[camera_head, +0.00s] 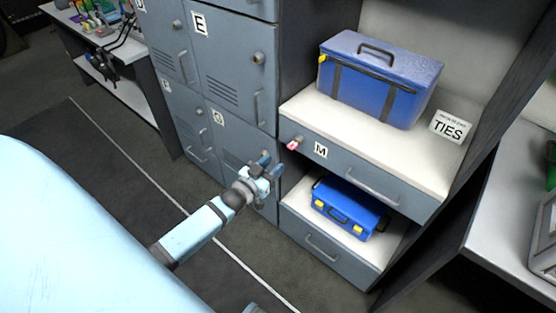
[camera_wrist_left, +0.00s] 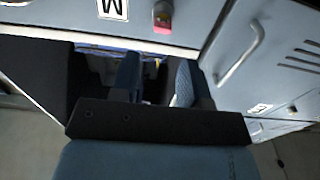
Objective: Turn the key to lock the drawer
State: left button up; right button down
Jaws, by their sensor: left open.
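The drawer marked M (camera_head: 345,172) is closed under the white counter. A key with a pinkish-red tag (camera_head: 293,145) sits in the lock at the drawer's left end. The key also shows at the top of the left wrist view (camera_wrist_left: 162,24), beside the M label. My left gripper (camera_head: 271,164) is open and empty, a little below and left of the key in the head view. In the left wrist view its two fingers (camera_wrist_left: 157,78) stand apart, short of the key and not touching it. My right gripper is not in view.
Grey lockers (camera_head: 233,85) stand left of the drawer, with handles sticking out. A large blue case (camera_head: 385,75) and a TIES sign (camera_head: 449,126) are on the counter. A small blue case (camera_head: 347,205) sits in the open shelf below. Floor in front is clear.

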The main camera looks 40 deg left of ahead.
aim_at(290, 148)
pick_arm(q)
jog(key=shift+w+d+r+b, duration=0.1)
jog(key=shift+w+b, duration=0.65)
jog(key=shift+w, duration=1.35)
jog(key=shift+w+d+b, duration=0.1)
jog(key=shift+w+b, duration=0.65)
jog(key=shift+w, duration=1.8)
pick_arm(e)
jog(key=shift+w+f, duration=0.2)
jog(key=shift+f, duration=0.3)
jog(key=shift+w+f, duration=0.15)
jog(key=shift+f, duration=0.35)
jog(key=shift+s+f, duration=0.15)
pick_arm(q)
jog(key=shift+r, duration=0.1)
jog(key=c, duration=0.6)
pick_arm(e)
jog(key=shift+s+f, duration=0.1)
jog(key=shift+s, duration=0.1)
